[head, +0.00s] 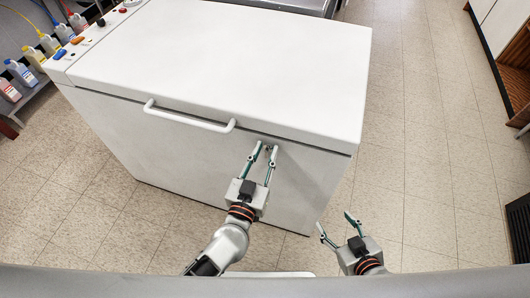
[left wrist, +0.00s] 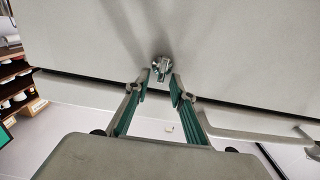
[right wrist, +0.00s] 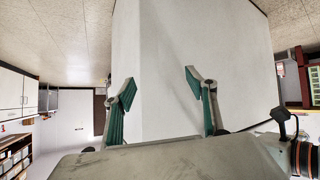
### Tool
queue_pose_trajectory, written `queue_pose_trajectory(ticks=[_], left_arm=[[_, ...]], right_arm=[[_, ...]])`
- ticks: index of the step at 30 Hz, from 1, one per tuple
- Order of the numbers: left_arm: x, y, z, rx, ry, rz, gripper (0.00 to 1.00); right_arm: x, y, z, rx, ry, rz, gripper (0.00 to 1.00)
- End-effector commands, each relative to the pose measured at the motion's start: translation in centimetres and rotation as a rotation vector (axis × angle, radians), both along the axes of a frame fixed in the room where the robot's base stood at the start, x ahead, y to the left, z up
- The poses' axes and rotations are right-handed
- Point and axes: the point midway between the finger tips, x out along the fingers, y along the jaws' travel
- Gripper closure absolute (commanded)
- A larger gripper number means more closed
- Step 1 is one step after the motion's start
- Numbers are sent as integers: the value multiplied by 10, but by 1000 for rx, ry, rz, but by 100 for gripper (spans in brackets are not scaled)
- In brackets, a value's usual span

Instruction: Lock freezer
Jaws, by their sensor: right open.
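The freezer (head: 200,60) is a large white chest with its lid down and a white bar handle (head: 188,118) on the front. A small round metal lock (left wrist: 161,68) sits on its front face, right of the handle in the head view. My left gripper (head: 264,149) is at the front face; it also shows in the left wrist view (left wrist: 160,84). Its fingers are apart, with the lock just beyond and between the tips; I cannot tell if they touch it. My right gripper (head: 334,222) is open and empty near the freezer's front right corner.
A control strip (head: 90,38) with coloured buttons runs along the freezer's left end. Several coloured bottles (head: 22,73) stand on a shelf at the left. A wooden cabinet (head: 517,75) is at the far right. The tiled floor (head: 425,150) right of the freezer is clear.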

Motion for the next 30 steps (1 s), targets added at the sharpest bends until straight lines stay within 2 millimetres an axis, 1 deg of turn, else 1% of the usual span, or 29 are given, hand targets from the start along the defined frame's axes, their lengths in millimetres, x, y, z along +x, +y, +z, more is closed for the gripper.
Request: queue_pose_trajectory(ticks=[1, 2, 3, 4, 14, 19, 26, 30], left_arm=[[0, 0, 0, 0, 0, 0, 76], [0, 0, 0, 0, 0, 0, 84], [0, 0, 0, 0, 0, 0, 95], [0, 0, 0, 0, 0, 0, 100], [-1, 1, -1, -8, 5, 0, 100], [0, 2, -1, -53, 20, 0, 100], [0, 4, -1, -194, 67, 0, 100], [1, 6, -2, -314, 107, -1, 100]], right_arm=[[0, 0, 0, 0, 1, 0, 43], [0, 0, 0, 0, 1, 0, 43], [0, 0, -1, 0, 1, 0, 43], [0, 0, -1, 0, 1, 0, 43], [-2, 1, -1, 1, 5, 1, 43], [-2, 2, 2, 4, 4, 2, 43], [-4, 4, 8, 14, 7, 1, 43], [-4, 6, 14, 21, 4, 0, 43]])
